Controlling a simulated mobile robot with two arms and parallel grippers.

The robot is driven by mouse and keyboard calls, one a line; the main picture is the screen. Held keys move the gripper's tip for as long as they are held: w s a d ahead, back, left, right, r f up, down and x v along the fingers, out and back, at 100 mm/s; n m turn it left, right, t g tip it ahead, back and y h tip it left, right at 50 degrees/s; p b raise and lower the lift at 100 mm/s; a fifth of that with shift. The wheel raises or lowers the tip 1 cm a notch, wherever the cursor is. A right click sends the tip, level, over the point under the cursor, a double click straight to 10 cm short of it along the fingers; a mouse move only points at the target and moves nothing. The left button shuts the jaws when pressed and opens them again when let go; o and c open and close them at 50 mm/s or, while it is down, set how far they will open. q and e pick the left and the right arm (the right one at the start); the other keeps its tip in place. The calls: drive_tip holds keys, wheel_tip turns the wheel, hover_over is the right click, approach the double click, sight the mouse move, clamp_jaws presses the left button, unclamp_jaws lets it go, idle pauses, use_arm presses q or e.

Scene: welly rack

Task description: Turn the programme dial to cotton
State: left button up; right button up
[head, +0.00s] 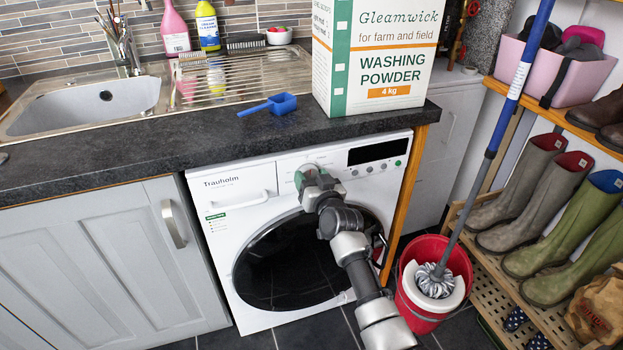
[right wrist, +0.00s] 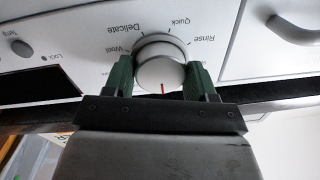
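The programme dial (right wrist: 160,72) is a round pale grey knob on the front panel of the white washing machine (head: 225,200). In the right wrist view its red mark points to the bottom of the picture. The labels Wool, Delicate, Quick and Rinse show around it; I see no Cotton label, and the side near my gripper is hidden. My right gripper (right wrist: 161,78) has its green fingers on either side of the dial, seemingly touching both sides. In the head view the right gripper (head: 305,176) covers most of the dial. My left gripper is not in view.
A dark display (head: 376,152) with buttons is right of the dial, the detergent drawer (head: 238,200) left. The worktop (head: 200,140) above holds a blue scoop (head: 268,105) and a washing powder box (head: 375,60). A red mop bucket (head: 420,325) stands at the right.

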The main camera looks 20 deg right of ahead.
drive_tip(key=c, duration=0.4)
drive_tip(key=m+p, duration=0.1)
drive_tip(key=m, duration=0.4)
drive_tip(key=shift+m, duration=1)
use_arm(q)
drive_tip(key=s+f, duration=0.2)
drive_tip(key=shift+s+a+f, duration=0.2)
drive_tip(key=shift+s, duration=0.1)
use_arm(e)
drive_tip(key=shift+m, duration=0.3)
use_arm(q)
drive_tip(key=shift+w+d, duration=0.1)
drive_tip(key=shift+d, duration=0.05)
use_arm(e)
drive_tip(key=shift+m, duration=0.3)
